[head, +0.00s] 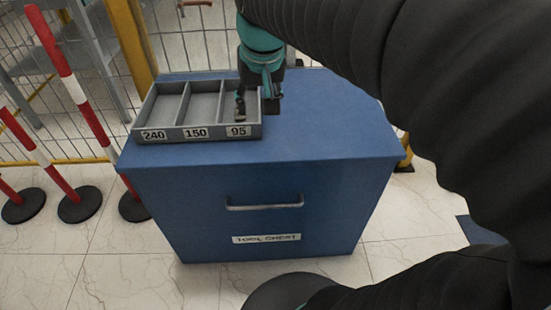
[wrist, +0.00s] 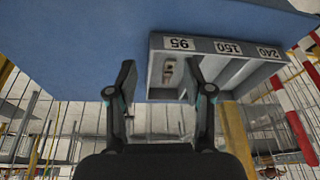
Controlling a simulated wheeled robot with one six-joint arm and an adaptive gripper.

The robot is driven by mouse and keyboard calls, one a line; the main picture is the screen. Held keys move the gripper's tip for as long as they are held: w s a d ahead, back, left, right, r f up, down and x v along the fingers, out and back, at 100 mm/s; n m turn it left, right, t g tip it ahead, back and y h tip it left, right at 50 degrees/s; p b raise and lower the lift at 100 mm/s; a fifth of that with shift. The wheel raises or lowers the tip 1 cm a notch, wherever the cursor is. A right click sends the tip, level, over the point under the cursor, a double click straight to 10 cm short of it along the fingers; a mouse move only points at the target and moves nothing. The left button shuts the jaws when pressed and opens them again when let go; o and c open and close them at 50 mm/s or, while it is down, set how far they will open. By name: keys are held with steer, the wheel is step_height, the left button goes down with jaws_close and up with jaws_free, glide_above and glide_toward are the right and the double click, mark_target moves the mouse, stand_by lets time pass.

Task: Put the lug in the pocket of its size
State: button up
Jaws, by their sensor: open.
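A grey tray (head: 216,134) with three pockets labelled 240, 150 and 95 sits on the blue tool chest. The lug (wrist: 169,71), a small pale metal piece, shows in the wrist view inside the 95 pocket, close to its label wall. My gripper (head: 256,104) is over the 95 pocket and the tray's right wall. In the wrist view my gripper (wrist: 160,77) is open, with one finger on each side of the lug in the picture and nothing held. In the head view my gripper partly hides the 95 pocket, and I cannot make out the lug clearly there.
The tool chest top (head: 320,115) is clear right of the tray. The 240 pocket (head: 162,108) and 150 pocket (head: 203,106) look empty. A mesh fence (head: 80,125) stands behind, with red-white posts (head: 78,92) at left.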

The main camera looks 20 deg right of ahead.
steer(key=s+f+t, duration=0.1)
steer(key=s+f, duration=0.2)
steer(key=s, duration=0.3)
steer(key=s+f+n, duration=0.1)
steer(key=s+f, duration=0.3)
steer(key=s, duration=0.3)
steer(key=shift+s+f+n+t, duration=0.3)
steer(key=shift+t, duration=0.1)
